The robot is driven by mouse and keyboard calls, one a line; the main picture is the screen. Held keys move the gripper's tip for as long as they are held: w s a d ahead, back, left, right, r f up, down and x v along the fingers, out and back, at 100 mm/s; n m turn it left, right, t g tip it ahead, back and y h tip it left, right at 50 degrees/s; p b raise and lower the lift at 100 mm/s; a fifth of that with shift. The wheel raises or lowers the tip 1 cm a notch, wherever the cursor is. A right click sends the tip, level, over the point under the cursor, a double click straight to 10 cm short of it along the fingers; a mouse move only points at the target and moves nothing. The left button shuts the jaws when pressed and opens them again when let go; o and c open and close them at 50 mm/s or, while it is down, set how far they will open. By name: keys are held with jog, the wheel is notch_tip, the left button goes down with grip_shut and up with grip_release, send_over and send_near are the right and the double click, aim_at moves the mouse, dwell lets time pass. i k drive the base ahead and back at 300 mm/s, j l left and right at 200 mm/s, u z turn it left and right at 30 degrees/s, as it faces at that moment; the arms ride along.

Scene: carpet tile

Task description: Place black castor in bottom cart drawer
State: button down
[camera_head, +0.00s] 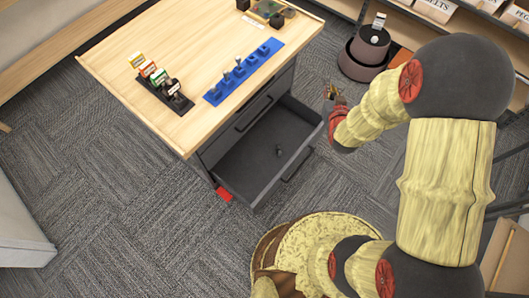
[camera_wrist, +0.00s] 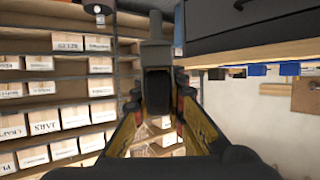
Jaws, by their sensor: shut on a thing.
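The cart (camera_head: 150,50) has a pale wooden top and dark drawers. Its bottom drawer (camera_head: 237,172) is pulled open; a small dark object (camera_head: 279,150) lies inside, too small to identify. My gripper (camera_head: 334,95) is just beyond the drawer's right front corner, at the right of the cart. In the wrist view my gripper (camera_wrist: 157,105) is shut on a dark piece with a stem and a block-like body, which looks like the black castor (camera_wrist: 157,82). In the head view the castor is mostly hidden by my gripper.
On the cart top are a blue rack (camera_head: 243,72) with several blue pieces, a black rack (camera_head: 165,92) with several labelled items, and a tray (camera_head: 267,10). Shelves of boxes (camera_wrist: 60,120) stand nearby. Carpet (camera_head: 110,170) left of the cart is clear.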

aim_at(272, 144)
jog(key=j+z, duration=0.2)
jog(key=j, duration=0.25)
jog(key=k+j+z, duration=0.15)
jog(key=j, duration=0.25)
jog(key=j+z, duration=0.2)
jog(key=j, duration=0.25)
jog(key=i+j+z, duration=0.1)
jog(key=j+z, duration=0.15)
jog(key=j, duration=0.5)
